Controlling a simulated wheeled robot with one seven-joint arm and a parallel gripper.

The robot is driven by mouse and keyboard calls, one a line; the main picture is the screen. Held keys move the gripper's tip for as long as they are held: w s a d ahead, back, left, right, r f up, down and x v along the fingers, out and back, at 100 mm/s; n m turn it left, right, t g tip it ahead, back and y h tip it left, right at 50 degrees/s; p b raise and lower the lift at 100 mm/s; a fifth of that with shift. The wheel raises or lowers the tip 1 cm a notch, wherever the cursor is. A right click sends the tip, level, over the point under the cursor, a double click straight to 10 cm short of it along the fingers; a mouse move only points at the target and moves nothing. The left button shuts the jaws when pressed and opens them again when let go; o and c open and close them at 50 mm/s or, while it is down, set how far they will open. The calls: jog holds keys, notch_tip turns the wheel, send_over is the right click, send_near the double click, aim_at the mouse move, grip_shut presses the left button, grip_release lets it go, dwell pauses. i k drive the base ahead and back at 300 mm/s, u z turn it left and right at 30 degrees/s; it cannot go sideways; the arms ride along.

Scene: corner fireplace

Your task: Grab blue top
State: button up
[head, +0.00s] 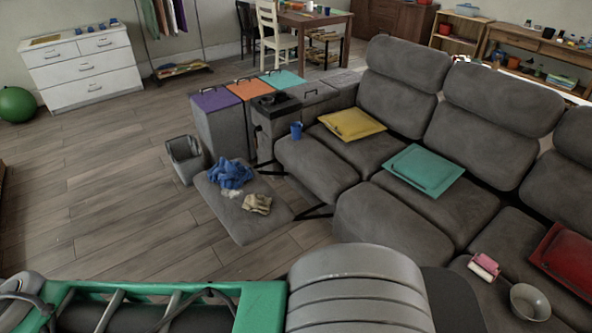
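A crumpled blue cloth (230,174), which looks like the blue top, lies in a loose heap on the raised grey footrest (235,218) of the sofa. A crumpled beige cloth (257,204) lies on the same footrest, just in front of the blue one. A small whitish patch shows beside them. My green and grey arm links cross the bottom of the head view, well apart from the blue cloth. My gripper cannot be made out in this view.
A grey open bin (186,158) stands left of the footrest. Lidded boxes (218,128) stand behind it. The grey sofa (390,225) fills the right, with cushions, a blue cup (296,130) and a bowl (529,302). The wooden floor (110,190) at left is clear.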

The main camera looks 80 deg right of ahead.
aim_at(232, 175)
jog(key=z, duration=1.65)
jog(key=i, duration=2.35)
jog(key=z, duration=0.6)
